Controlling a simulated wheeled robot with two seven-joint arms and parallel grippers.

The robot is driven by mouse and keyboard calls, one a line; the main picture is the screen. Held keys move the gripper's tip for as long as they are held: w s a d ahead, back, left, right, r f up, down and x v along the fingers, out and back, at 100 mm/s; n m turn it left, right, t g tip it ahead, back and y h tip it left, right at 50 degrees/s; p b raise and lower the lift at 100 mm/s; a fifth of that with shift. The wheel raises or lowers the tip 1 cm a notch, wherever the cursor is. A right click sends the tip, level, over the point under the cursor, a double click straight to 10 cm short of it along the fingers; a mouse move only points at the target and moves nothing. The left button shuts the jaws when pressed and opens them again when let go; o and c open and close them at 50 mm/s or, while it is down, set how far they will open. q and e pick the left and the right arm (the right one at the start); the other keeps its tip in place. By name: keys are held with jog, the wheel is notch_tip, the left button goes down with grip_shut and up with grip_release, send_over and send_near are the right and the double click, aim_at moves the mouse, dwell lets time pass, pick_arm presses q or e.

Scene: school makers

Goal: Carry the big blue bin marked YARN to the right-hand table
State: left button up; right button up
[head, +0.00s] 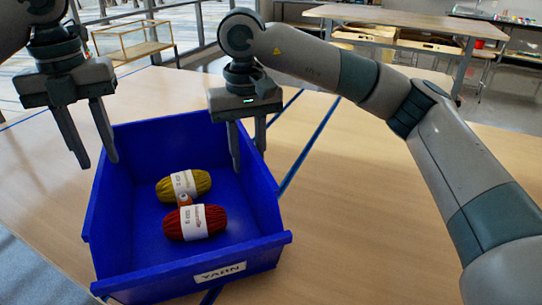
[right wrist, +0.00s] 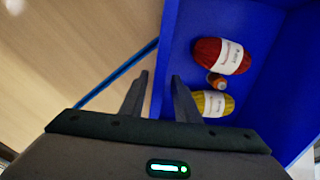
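The big blue bin (head: 158,258) marked YARN stands on the light wooden table, label side toward me. It holds a yellow yarn ball (head: 171,188) and a red yarn ball (head: 182,224), with a small orange-and-white item (head: 184,199) between them. My left gripper (head: 98,163) is open at the bin's left rim, its fingertips appearing on either side of it. My right gripper (head: 248,160) is open at the right rim. In the right wrist view, its fingers (right wrist: 160,76) lie on either side of the bin's wall (right wrist: 170,40); contact cannot be told.
Blue lines (head: 308,146) cross the table, which is clear to the right of the bin. Another wooden table (head: 400,17) with trays stands at the back right. A glass-sided case (head: 135,43) stands at the back left.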

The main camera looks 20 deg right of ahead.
notch_tip(320, 180, up, 12)
jog(key=shift+f, duration=0.25)
dwell(0.3)
jog(key=shift+r, duration=0.1)
dwell(0.3)
